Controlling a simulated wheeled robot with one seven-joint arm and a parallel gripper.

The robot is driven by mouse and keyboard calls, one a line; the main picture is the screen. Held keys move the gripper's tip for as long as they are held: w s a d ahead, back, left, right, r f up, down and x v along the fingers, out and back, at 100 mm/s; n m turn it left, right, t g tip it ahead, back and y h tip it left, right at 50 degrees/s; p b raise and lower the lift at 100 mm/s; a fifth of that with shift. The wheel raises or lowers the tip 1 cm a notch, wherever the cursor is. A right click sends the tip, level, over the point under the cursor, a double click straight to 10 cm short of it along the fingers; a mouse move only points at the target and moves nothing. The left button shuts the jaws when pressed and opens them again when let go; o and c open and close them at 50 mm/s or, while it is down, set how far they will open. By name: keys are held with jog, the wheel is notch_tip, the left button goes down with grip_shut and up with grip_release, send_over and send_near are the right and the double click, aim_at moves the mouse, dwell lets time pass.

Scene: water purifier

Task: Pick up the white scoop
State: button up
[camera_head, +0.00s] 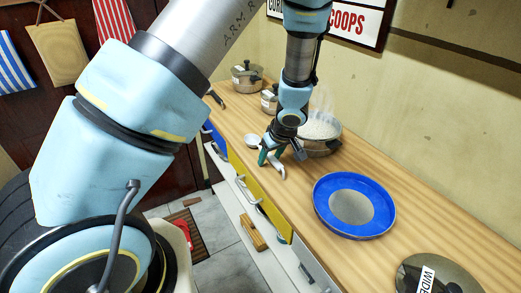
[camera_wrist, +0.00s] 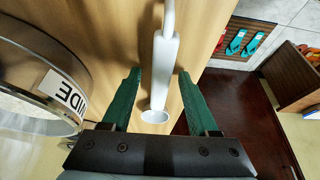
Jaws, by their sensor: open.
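The white scoop (camera_head: 278,171) lies on the wooden counter near its front edge, its round end (camera_head: 251,140) pointing away to the left. My gripper (camera_head: 281,157) is above the handle, pointing down at the counter. In the wrist view the green fingers of my gripper (camera_wrist: 160,76) are apart, one on each side of the scoop's white handle (camera_wrist: 166,60). The handle's end reaches back between the fingers, with gaps visible on both sides.
A steel pot (camera_head: 318,149) with white contents stands just right of my gripper; its wall is close in the wrist view (camera_wrist: 62,92). A blue-rimmed pan (camera_head: 326,207) and a round lid (camera_head: 412,272) lie nearer. Smaller pots (camera_head: 246,80) stand farther back. Drawer handles line the counter front.

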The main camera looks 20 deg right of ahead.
grip_shut()
dwell(0.4)
dwell(0.9)
